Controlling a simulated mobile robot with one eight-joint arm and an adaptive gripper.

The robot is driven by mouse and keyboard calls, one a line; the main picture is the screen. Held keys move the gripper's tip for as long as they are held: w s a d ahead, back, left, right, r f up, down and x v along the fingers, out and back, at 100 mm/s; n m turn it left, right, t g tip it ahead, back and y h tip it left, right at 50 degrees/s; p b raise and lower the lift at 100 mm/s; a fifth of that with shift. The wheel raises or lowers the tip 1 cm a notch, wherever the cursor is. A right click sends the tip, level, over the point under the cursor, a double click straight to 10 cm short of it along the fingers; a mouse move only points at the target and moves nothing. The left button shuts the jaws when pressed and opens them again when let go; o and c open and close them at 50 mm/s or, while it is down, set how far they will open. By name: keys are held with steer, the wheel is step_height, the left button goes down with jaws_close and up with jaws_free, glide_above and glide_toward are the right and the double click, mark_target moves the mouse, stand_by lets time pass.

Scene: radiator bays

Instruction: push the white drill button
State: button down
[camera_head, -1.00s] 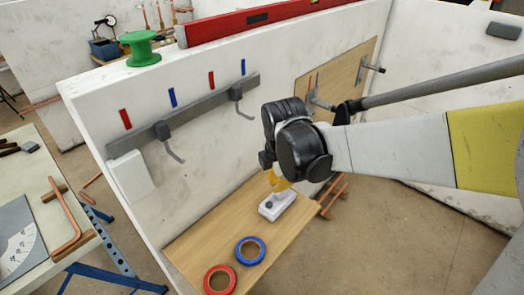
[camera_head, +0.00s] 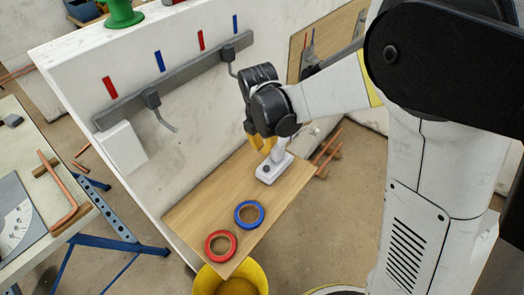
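The white drill (camera_head: 273,170) stands upright on the wooden shelf board (camera_head: 205,197). Its pale base and part of its handle show; its upper part is hidden behind my black wrist. I cannot make out its button. My gripper (camera_head: 260,147), with yellow parts, points down just left of the drill's handle and above its base. It overlaps the drill in the picture, and I cannot tell whether they touch. The fingertips are too small and partly hidden to show how far apart they are.
A blue tape roll (camera_head: 249,214) and a red tape roll (camera_head: 221,246) lie on the board's front part. A yellow bucket (camera_head: 257,278) stands below its front end. A grey rail (camera_head: 185,78) with hooks runs along the white wall. Copper pipes (camera_head: 327,148) lie right of the board.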

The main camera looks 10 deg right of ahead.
mark_target(263, 170)
steer(key=f+b, duration=0.1)
steer(key=f, duration=0.3)
steer(key=w+f+b, duration=0.1)
steer(key=f, duration=0.2)
steer(key=f+b, duration=0.2)
steer(key=f, duration=0.2)
steer(key=shift+w+d+f, duration=0.25)
steer(key=shift+w+f, duration=0.05)
step_height(263, 170, down, 2)
steer(key=shift+f+b, duration=0.1)
steer(key=shift+b, duration=0.75)
steer(key=shift+r, duration=0.3)
step_height(263, 170, up, 14)
steer(key=s+p, duration=0.2)
steer(key=p, duration=0.4)
steer(key=shift+a+f, duration=0.15)
steer(key=shift+a, duration=0.1)
